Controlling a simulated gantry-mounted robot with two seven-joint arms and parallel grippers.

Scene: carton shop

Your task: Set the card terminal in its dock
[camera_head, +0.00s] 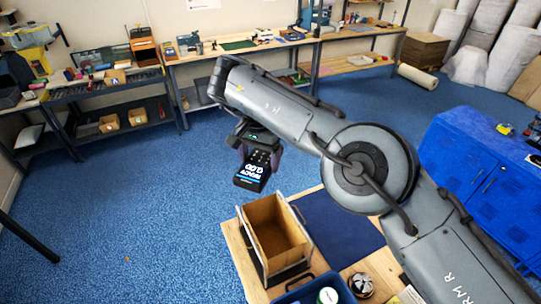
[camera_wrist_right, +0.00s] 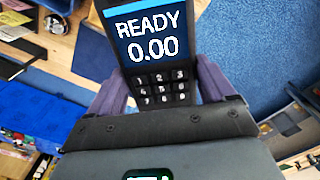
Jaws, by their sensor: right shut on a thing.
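The card terminal (camera_head: 252,176) is a black handset with a keypad and a lit screen. My right gripper (camera_head: 261,158) is shut on it, above the blue floor and just beyond the near table's left back corner. In the right wrist view the terminal (camera_wrist_right: 152,42) sits between the purple fingers of the gripper (camera_wrist_right: 160,92), its screen reading "READY 0.00". I cannot make out its dock in either view. My left gripper is not in view.
The near table (camera_head: 239,255) holds an open carton in a frame (camera_head: 272,236), a dark blue mat (camera_head: 338,228) and a round metal item (camera_head: 361,284). A blue cabinet (camera_head: 470,165) stands at right. Workbenches (camera_head: 235,47) line the back. The floor at left is clear.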

